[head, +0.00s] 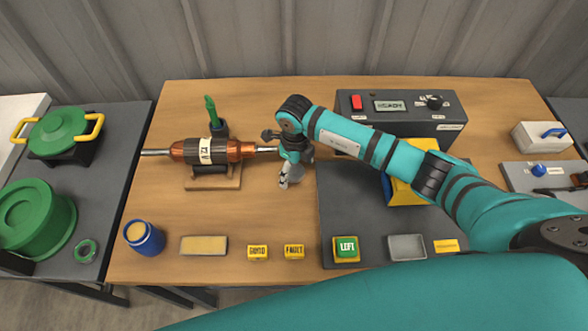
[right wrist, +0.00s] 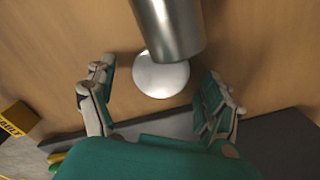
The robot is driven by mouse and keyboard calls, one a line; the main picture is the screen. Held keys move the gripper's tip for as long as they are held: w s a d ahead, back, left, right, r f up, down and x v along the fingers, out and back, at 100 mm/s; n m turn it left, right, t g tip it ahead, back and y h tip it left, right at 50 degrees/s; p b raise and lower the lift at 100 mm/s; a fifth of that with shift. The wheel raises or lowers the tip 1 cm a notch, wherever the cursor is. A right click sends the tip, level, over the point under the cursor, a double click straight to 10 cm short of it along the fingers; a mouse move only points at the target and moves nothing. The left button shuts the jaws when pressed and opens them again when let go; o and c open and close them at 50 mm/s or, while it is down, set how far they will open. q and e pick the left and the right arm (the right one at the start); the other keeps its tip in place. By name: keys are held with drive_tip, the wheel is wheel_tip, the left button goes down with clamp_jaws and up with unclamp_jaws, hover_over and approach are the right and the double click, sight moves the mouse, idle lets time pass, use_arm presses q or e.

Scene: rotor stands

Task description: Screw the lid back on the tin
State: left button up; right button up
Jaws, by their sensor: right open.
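The blue tin (head: 145,239) stands upright at the table's front left. Its round top shows tan inside a blue rim, with no separate lid seen on it. My right gripper (head: 287,180) is near the middle of the table, pointing down beside the right end of the rotor shaft. In the right wrist view its fingers (right wrist: 160,105) are spread, with nothing gripped. A pale silver disc (right wrist: 160,78) shows between and beyond the fingertips, partly covered by the metal shaft (right wrist: 168,25). I cannot tell whether this disc is the lid. My left gripper is not in view.
The copper rotor (head: 235,150) rests on a wooden stand left of my gripper. A shallow tan tray (head: 204,245) and yellow blocks (head: 257,252) line the front edge. A dark mat (head: 340,205) and a control box (head: 400,118) are to the right.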

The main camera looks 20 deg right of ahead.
sight(296, 174)
drive_tip(key=shift+c, duration=0.4)
drive_tip(key=c, duration=0.9)
drive_tip(key=shift+o, duration=0.2)
drive_tip(key=shift+r, duration=0.15)
drive_tip(key=shift+r, duration=0.2)
drive_tip(key=r+b, duration=0.2)
drive_tip(key=shift+s+r, duration=0.3)
drive_tip(key=shift+s, duration=0.1)
drive_tip(key=s+b, duration=0.1)
drive_tip(key=s, duration=0.3)
drive_tip(key=s+r+b, duration=0.1)
drive_tip(key=s, duration=0.4)
drive_tip(key=s+b, duration=0.1)
drive_tip(key=s, duration=0.4)
drive_tip(key=shift+s+a+r, duration=0.1)
drive_tip(key=shift+a+r, duration=0.15)
drive_tip(key=shift+a, duration=0.15)
drive_tip(key=shift+s+r, duration=0.1)
drive_tip(key=shift+s, duration=0.4)
